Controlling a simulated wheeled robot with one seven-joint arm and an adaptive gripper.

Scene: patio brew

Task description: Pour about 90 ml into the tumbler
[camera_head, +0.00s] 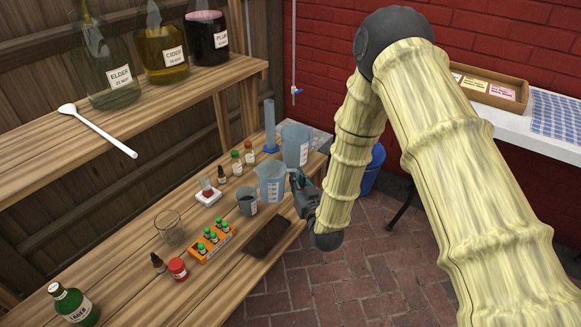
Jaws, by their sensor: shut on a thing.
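A clear, empty-looking glass tumbler (169,229) stands upright on the wooden bench left of the middle. A translucent measuring jug (271,183) with white markings is upright at the right part of the bench. My gripper (296,181) is at the jug's right side, shut on it, apparently at the handle, which is mostly hidden by the fingers. The jug's base looks on or very near the bench; I cannot tell which. Its liquid level is not clear. The tumbler is well to the left of the gripper.
A small grey cup (247,204) stands just left of the jug, and a larger jug (296,146) behind it. An orange rack (212,243) of green-capped vials sits between tumbler and jug. A dark mat (268,238) lies at the front edge. A green lager bottle (74,305) stands front left.

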